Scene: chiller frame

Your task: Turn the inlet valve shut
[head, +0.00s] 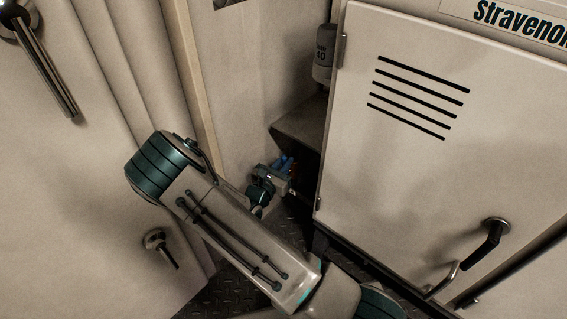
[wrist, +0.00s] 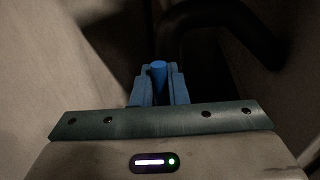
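My gripper (head: 280,165) reaches into the dark gap beside the open lower part of the cabinet, low in the head view. In the wrist view its two blue fingers (wrist: 160,88) stand close on either side of a blue rounded bar end (wrist: 159,67), which looks like the handle of the inlet valve. The fingers appear shut on it, with no clear gap on either side. The valve's body and pipe joint are hidden in shadow and behind my gripper, so how far the valve is turned cannot be seen.
A dark curved pipe or hose (wrist: 225,14) arches just beyond the fingers. A pale cabinet door (head: 400,170) with slots and a black handle stands close on the right. A grey bottle (head: 324,55) sits on a shelf above. A pale panel (head: 80,190) closes the left.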

